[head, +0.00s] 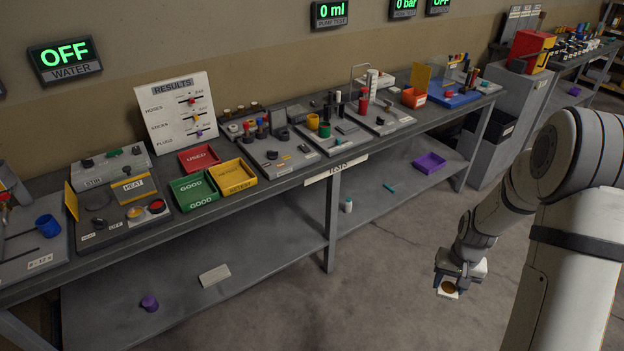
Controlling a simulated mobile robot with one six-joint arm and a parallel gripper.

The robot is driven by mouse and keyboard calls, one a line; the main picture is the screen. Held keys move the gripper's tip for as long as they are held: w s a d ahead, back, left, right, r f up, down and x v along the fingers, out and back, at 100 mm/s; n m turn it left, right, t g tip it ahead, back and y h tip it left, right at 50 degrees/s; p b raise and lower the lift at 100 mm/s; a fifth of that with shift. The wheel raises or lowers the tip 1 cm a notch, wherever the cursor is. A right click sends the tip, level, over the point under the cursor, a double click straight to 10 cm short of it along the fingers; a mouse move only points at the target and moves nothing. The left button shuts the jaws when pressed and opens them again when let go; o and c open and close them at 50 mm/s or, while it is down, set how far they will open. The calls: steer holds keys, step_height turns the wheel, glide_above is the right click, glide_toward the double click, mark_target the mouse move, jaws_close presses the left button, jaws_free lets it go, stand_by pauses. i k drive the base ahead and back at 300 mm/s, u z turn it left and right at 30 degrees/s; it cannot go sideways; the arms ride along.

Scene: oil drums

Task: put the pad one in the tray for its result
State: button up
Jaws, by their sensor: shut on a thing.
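My gripper (447,280) hangs over the open floor at the lower right, in front of the bench. It is shut on a small white pad (441,291) with a round brown-orange patch. Part of the pad is hidden by the gripper. Three trays stand together on the bench, left of centre and well away from my gripper: a red tray marked USED (199,159), a green tray marked GOOD (194,203), and a yellow tray marked REPEAT (239,188). They look empty. A white RESULTS board (175,112) stands behind them, with rows of sliders.
Test stations crowd the long bench (262,185). A HEAT station (125,210) is left of the trays. The lower shelf holds a purple tray (429,163), a white bottle (348,205) and a purple cup (149,303). The floor between bench and arm is clear.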

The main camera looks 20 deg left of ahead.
mark_target(195, 192)
steer(key=z, duration=1.25)
steer(key=i, duration=0.1)
steer(key=u, duration=3.15)
steer(key=i, duration=2)
steer(key=z, duration=0.05)
